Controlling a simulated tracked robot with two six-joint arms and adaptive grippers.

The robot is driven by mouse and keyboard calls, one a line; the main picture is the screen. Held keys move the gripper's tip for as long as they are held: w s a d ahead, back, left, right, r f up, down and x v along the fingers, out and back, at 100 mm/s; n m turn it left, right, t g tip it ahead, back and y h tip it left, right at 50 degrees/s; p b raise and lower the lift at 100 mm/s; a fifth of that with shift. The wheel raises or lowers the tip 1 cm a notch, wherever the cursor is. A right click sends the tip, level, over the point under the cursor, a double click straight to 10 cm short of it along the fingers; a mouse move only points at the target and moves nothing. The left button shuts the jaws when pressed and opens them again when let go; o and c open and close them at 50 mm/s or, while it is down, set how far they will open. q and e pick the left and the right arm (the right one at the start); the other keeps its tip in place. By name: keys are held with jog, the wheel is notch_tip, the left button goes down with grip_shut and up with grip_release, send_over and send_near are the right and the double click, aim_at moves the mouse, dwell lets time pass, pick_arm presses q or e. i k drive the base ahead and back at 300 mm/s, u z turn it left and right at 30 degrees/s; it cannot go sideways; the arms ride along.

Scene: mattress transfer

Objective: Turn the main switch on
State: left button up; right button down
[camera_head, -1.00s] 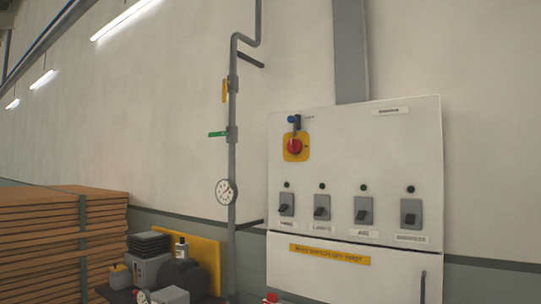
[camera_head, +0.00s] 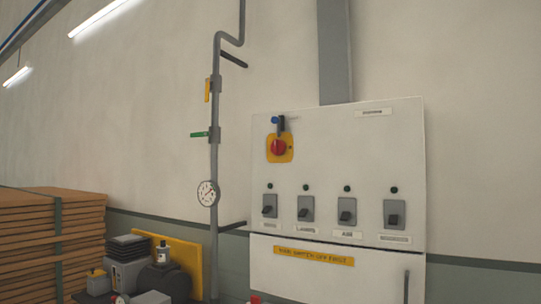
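The main switch (camera_head: 279,147) is a red rotary knob on a yellow plate, at the upper left of a white electrical cabinet (camera_head: 340,131). A dark piece with a blue end (camera_head: 278,121) sits just above the knob, over the top of the plate. I cannot tell from here which position the knob is in. A row of several grey toggle switches (camera_head: 305,209) with dark green lamps above them runs across the cabinet below it. Neither of my grippers shows in the head view.
A grey pipe (camera_head: 214,160) with a gauge (camera_head: 207,193) and yellow and green levers runs up the wall left of the cabinet. Stacked brown boards (camera_head: 50,240) stand at the far left. Dark equipment (camera_head: 163,280) stands low between them. The cabinet's lower door has a handle (camera_head: 406,287).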

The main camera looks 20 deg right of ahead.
aim_at(278, 147)
jog(key=i, duration=0.95)
jog(key=z, duration=0.05)
